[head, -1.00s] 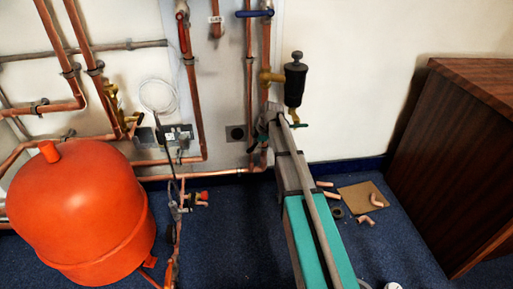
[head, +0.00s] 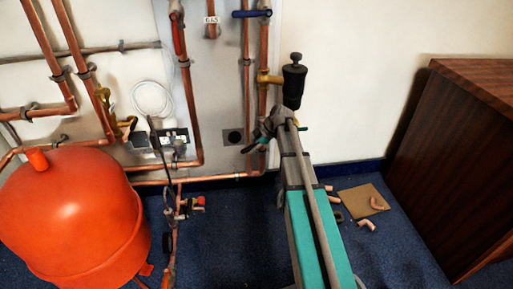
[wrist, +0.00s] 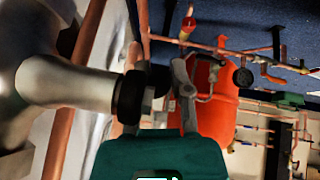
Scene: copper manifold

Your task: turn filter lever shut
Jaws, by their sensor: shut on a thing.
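The filter (head: 293,86) is a dark canister with a small top knob, beside a copper pipe on a brass fitting (head: 268,77). My gripper (head: 252,146) is just below and left of it, close to the pipe, partly covered by my own arm. In the wrist view, my gripper (wrist: 160,88) shows a teal palm and grey fingers, shut beside a dark collar on a large grey metallic body. The filter lever is not clearly seen; it is hidden at the fingers.
A blue-handled valve (head: 252,13) is above on the pipes. An orange vessel (head: 80,220) stands at the left. A dark wooden cabinet (head: 455,160) stands at the right. Copper elbows and a cardboard piece (head: 352,196) lie on the blue floor.

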